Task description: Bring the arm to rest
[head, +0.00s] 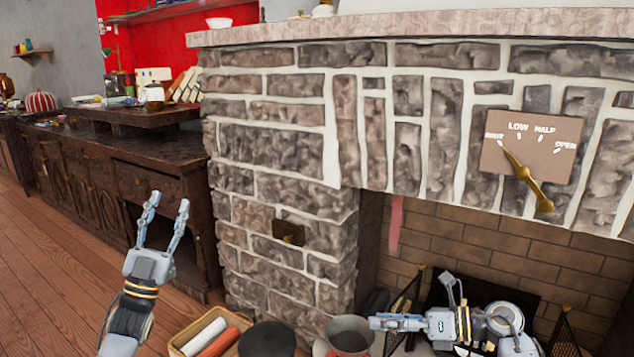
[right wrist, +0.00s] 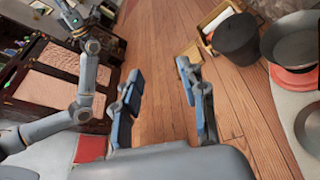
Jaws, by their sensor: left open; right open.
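My left gripper (head: 166,222) is open and empty, with its two fingers pointing up, in front of the dark wooden cabinet. My right gripper (head: 374,322) reaches left at the bottom of the head view, in front of the fireplace opening (head: 470,250). In the right wrist view my right gripper (right wrist: 163,88) is open, with only wooden floor between its fingers. My left arm (right wrist: 86,100) shows at the left of that view.
A stone fireplace carries a plate (head: 530,147) with a brass lever. A grey pot (head: 350,335), a black round pot (head: 267,338) and a basket of rolls (head: 176,347) stand low in front. A dark cabinet (head: 120,150) runs along the left. Wooden floor (head: 50,250) is clear at left.

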